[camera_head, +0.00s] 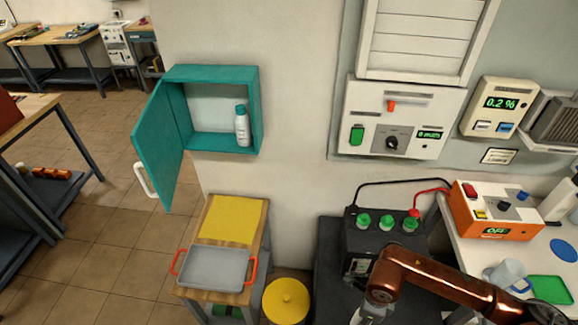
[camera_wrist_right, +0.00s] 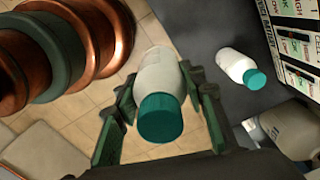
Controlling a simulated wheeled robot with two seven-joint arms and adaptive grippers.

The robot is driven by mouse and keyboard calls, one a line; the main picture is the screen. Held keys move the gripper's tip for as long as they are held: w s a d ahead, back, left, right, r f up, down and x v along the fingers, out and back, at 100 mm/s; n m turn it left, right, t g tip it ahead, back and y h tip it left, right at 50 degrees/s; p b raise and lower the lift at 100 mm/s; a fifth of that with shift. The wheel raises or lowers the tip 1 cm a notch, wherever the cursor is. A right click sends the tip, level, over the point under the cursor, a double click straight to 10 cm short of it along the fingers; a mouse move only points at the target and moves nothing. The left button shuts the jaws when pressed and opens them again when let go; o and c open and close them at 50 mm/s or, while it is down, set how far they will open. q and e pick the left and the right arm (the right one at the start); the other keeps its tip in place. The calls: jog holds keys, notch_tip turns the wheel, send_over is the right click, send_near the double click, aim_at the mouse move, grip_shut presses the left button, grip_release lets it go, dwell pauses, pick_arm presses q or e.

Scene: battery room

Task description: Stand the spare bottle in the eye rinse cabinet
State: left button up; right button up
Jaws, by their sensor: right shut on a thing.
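The teal eye rinse cabinet (camera_head: 212,72) hangs on the wall in the head view, its door (camera_head: 160,145) swung open to the left. A white bottle with a teal cap (camera_head: 242,126) stands inside, toward the right. In the right wrist view, my right gripper (camera_wrist_right: 163,97) is shut on a white bottle with a teal cap (camera_wrist_right: 160,72), its fingers on both sides. A second such bottle (camera_wrist_right: 232,64) is apart to the right, on a dark surface. In the head view, my right gripper is below the cabinet to the right, mostly cut off. My left gripper is not in view.
Under the cabinet, a small wooden table holds a yellow mat (camera_head: 232,218) and a grey tray (camera_head: 213,268) with red-orange handles. A yellow lidded bin (camera_head: 286,300) stands beside it. A black battery (camera_head: 365,243) with green caps and an orange charger (camera_head: 490,212) are at the right.

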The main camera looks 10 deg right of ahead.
jog(key=w+a+r+n, duration=0.3)
jog(key=w+r+n, duration=0.2)
jog(key=n, duration=0.7)
jog(key=w+a+r+n, duration=0.2)
jog(key=w+r+n, duration=0.2)
jog(key=r+n, duration=0.3)
jog(key=n, duration=0.5)
jog(key=shift+w+a, duration=0.4)
